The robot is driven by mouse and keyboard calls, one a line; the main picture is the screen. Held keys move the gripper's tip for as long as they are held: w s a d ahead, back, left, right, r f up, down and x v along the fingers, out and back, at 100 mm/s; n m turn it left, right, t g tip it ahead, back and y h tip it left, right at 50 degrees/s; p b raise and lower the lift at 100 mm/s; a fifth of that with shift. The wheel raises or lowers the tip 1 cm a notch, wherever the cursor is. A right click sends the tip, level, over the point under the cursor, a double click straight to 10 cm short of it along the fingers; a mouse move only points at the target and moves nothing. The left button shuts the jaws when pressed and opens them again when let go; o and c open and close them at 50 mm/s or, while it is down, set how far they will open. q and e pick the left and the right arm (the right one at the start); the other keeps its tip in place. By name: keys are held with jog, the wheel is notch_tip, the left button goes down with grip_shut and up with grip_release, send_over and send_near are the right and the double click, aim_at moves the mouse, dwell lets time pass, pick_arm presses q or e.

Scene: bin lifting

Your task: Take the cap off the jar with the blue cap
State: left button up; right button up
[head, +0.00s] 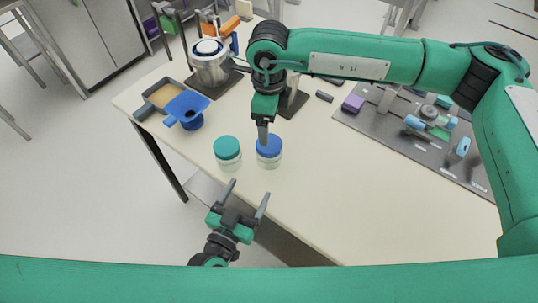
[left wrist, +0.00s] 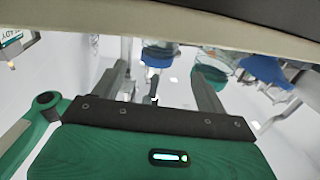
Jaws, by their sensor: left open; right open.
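The jar with the blue cap (head: 269,146) stands upright on the table, right of a similar jar with a teal cap (head: 227,147). My right gripper (head: 263,134) points down at the blue cap from above and is open. One finger shows in front of the cap; whether it touches is unclear, and the other finger is hidden. My left gripper (head: 248,189) is open and empty, short of both jars near the table's front edge. In the left wrist view, the blue-capped jar (left wrist: 157,54) and teal-capped jar (left wrist: 211,70) appear beyond the left fingers.
A grey board (head: 400,135) with several small parts lies at right. The table (head: 330,190) is clear at front right.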

aim_at(269, 145)
pick_arm(q)
jog(key=x, duration=1.1)
jog(key=shift+w+d, duration=0.2)
jog(key=shift+w, duration=0.15)
jog(key=c, duration=1.2)
pick_arm(e)
jog(key=shift+o, duration=0.4)
pick_arm(q)
jog(key=shift+o, duration=0.2)
pick_arm(e)
jog(key=shift+o, duration=0.3)
notch_tip(269, 145, up, 2)
jog(key=n, duration=0.5)
jog(key=shift+r+n, duration=0.1)
jog(key=shift+n, duration=0.2)
notch_tip(269, 145, down, 10)
jog(key=n, duration=0.5)
